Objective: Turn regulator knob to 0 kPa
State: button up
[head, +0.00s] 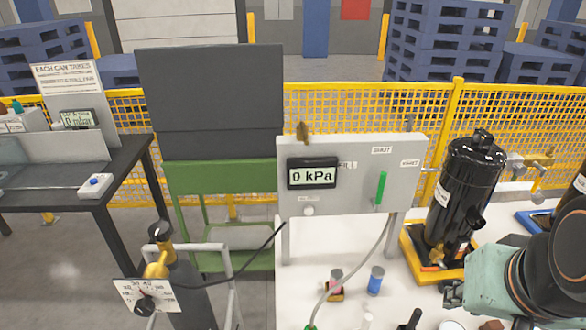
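The regulator knob (145,304) is a small dark knob at the lower left. A display (311,173) on the grey panel reads 0 kPa. My arm shows at the lower right, far from the knob. I cannot make out gripper fingers on it.
A grey panel (340,205) with a green lever (381,187) stands on the white table (300,300). A black hose (245,262) runs from the cylinder towards the panel. A black compressor (465,190) stands in a yellow tray (412,252). A dark bench (60,195) is at left.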

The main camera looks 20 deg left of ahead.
aim_at(145, 306)
jog(key=u, duration=2.25)
